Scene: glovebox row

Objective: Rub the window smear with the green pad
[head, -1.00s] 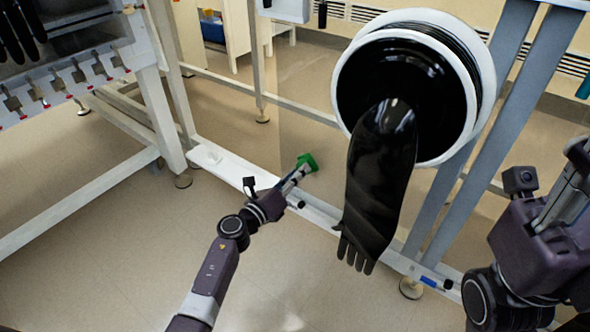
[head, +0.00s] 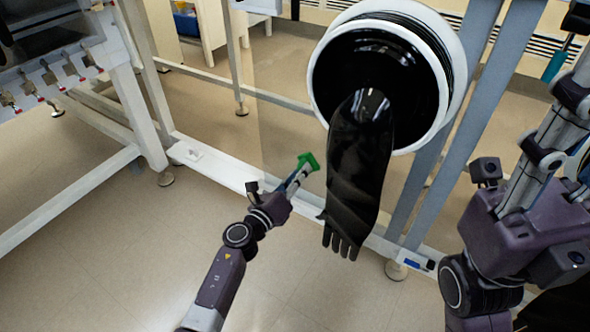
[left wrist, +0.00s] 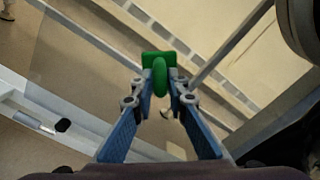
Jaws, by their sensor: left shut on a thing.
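The green pad (head: 308,160) is a small block with a handle. My left gripper (head: 300,174) is shut on it, left of the hanging black glove and above the white lower rail. In the left wrist view the pad (left wrist: 158,62) sits at the tips of the blue fingers (left wrist: 160,88), its flat face pointing away from me. A clear window pane seems to stand behind the glove port; its left edge shows faintly. I cannot make out the smear, nor whether the pad touches the pane.
A long black glove (head: 358,175) hangs from a white-ringed port (head: 455,75) close right of the pad. Grey posts (head: 440,150) stand behind it. A white frame rail (head: 215,172) runs low across. A white bench (head: 125,75) stands left. Open floor lies in front.

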